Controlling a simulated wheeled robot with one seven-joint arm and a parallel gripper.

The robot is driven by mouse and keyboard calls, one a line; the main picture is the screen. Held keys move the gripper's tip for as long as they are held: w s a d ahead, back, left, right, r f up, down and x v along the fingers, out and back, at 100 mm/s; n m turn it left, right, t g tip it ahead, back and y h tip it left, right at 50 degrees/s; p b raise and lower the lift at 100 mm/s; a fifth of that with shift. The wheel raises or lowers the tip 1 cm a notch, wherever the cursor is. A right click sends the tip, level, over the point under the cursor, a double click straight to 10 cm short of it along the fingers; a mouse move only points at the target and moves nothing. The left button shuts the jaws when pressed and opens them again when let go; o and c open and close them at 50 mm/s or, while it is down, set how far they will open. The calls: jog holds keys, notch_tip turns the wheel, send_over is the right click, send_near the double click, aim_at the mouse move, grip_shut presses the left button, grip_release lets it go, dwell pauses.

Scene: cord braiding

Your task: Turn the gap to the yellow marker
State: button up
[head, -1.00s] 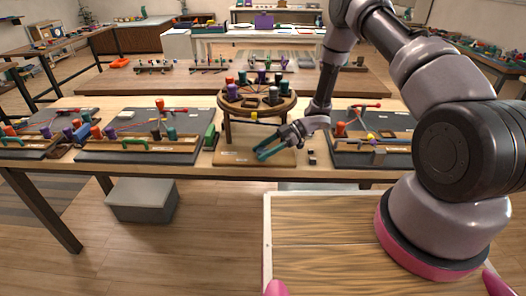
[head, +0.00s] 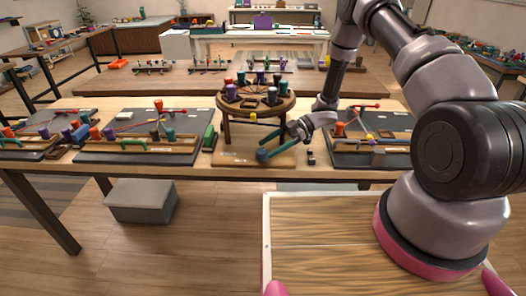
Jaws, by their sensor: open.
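A round wooden braiding stand (head: 256,109) is on the table, its disc raised on legs above a wooden base (head: 229,158). Several orange, blue, purple and grey bobbins stand around the disc, with a grey one (head: 272,97) near the front. The yellow marker (head: 253,117) is at the front, just under the disc's rim. The gap between bobbins is too small to place surely. My gripper (head: 263,145) has teal fingers spread open and empty. It is below the disc's front right edge, low over the base, and appears apart from the disc.
Dark boards with bobbins and cords lie to the left (head: 135,138) and right (head: 375,148). Another bench (head: 150,84) is behind.

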jog(key=v, duration=0.7)
jog(key=shift+d, duration=0.1)
